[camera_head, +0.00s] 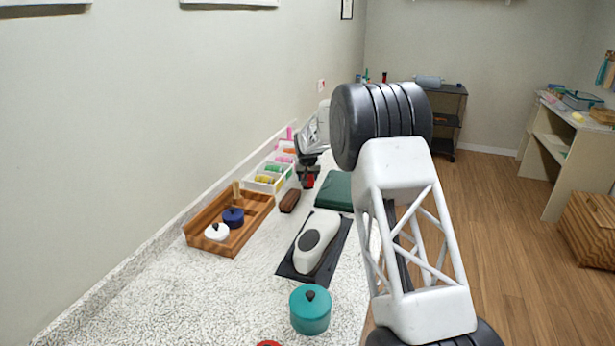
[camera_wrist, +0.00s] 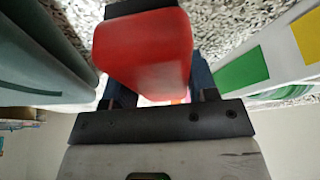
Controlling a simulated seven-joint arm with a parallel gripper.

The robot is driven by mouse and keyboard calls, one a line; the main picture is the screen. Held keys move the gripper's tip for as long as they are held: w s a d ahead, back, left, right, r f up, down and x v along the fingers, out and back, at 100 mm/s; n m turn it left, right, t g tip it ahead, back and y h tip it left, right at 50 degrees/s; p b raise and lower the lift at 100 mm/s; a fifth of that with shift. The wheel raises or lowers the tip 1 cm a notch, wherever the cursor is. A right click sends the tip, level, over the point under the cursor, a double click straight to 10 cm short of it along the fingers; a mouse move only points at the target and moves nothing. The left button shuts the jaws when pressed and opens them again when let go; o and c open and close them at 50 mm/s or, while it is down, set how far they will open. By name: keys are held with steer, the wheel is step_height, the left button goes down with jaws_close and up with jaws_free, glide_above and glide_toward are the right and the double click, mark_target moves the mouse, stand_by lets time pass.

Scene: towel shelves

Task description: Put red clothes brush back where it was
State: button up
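My gripper (camera_head: 307,171) is over the counter, between the white tray of spools and a dark green flat item. It is shut on the red clothes brush (camera_wrist: 143,52), whose smooth red body fills the space between the fingers in the wrist view. In the head view only a small red part of the brush (camera_head: 310,181) shows below the gripper. I cannot tell whether the brush touches the counter. Its far end is hidden.
A white tray (camera_head: 262,187) of coloured spools stands left of the gripper, the dark green item (camera_head: 333,191) right. A brown brush (camera_head: 290,200), wooden tray (camera_head: 248,231), black mat (camera_head: 290,270) with a white device, and teal pot (camera_head: 310,312) are nearer. The front-left counter is clear.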

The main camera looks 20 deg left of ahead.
steer(key=o, duration=0.4)
steer(key=shift+o, duration=0.2)
steer(key=shift+r, duration=0.2)
steer(key=v, duration=1.2)
stand_by(0.6)
steer(key=shift+s+d, duration=0.1)
